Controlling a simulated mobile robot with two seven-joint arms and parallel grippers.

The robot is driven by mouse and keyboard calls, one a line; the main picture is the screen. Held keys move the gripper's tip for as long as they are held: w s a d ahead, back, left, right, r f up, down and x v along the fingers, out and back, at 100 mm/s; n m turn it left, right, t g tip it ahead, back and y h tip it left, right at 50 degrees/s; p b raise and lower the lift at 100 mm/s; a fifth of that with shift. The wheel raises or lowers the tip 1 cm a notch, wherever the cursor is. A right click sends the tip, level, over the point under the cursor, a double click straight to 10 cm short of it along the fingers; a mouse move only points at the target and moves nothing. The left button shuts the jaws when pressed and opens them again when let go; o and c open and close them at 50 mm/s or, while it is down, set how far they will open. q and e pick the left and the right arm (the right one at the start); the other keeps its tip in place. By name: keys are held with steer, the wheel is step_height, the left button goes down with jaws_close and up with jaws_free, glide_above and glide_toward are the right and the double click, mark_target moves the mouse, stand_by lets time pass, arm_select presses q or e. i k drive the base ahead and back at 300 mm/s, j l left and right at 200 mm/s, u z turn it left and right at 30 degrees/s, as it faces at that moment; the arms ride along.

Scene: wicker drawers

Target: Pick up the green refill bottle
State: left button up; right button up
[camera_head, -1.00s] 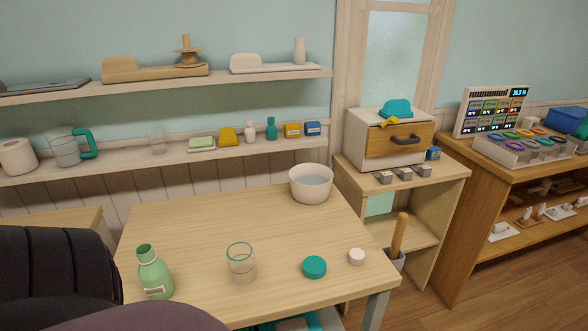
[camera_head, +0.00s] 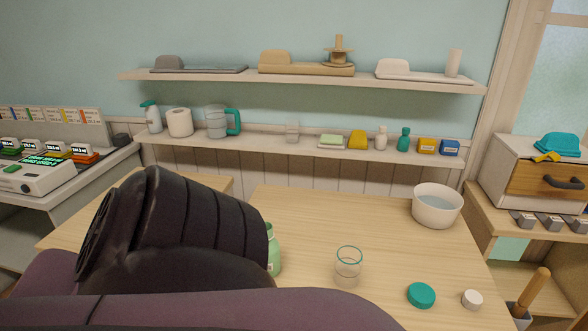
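The green refill bottle (camera_head: 274,251) stands upright on the wooden table in the head view. My arm covers the lower left of the view. Neither of my grippers can be seen, and contact with the bottle cannot be told.
On the table (camera_head: 385,235) stand a clear glass (camera_head: 348,268), a teal lid (camera_head: 421,295), a white cap (camera_head: 472,299) and a white bowl (camera_head: 437,207) of water. Shelves (camera_head: 300,145) with small items line the wall. A drawer unit (camera_head: 540,190) stands at right.

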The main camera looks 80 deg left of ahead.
mark_target(274, 266)
steer(key=u, duration=2.45)
